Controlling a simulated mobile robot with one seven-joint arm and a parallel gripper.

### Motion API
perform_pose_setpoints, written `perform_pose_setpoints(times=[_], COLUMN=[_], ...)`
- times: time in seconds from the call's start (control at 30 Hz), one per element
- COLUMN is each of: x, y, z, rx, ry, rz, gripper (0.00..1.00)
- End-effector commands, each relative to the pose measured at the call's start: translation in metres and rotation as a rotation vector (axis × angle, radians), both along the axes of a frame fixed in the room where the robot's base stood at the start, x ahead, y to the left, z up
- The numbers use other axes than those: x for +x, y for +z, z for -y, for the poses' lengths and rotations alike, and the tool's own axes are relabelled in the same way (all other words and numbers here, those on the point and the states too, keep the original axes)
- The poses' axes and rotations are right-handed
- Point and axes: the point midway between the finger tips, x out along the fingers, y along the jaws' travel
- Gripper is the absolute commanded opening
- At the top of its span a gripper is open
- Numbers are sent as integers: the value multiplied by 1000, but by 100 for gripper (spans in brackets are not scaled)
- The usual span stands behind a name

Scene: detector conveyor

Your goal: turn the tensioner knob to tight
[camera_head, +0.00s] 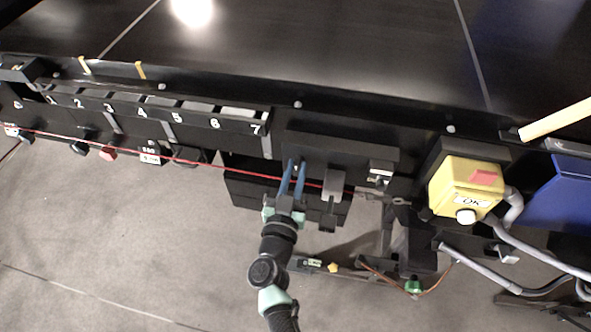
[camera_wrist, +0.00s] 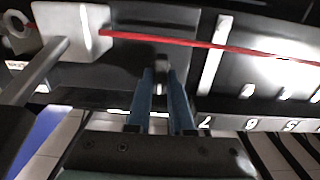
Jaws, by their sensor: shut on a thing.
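My gripper (camera_head: 297,165) reaches down to the dark front of the conveyor, left of a grey block (camera_head: 335,184). In the wrist view, the blue fingers of my gripper (camera_wrist: 161,76) close on a small grey piece (camera_wrist: 161,60), which appears to be the tensioner knob. The fingers cover most of it, so its turn position and any tight mark cannot be read. A red cord (camera_head: 205,162) runs past the fingers towards the grey block. The cord also shows in the wrist view (camera_wrist: 215,45), beyond the fingertips.
A numbered row of slots (camera_head: 150,105) lies to the left. A yellow box (camera_head: 460,188) with a red top patch and an "OK" label stands to the right, with grey conduits beside it. A blue panel (camera_head: 562,200) is at far right. Open grey floor (camera_head: 120,240) lies in front.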

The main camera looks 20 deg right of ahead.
Motion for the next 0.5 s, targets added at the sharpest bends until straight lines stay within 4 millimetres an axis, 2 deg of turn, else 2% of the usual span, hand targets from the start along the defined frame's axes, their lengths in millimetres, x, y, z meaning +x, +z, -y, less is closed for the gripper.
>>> perform_pose_setpoints(times=[0.27, 0.5], x=[0, 0], y=[1, 1], z=[0, 1], rx=[24, 128], ry=[0, -1], rz=[18, 88], gripper=[0, 0])
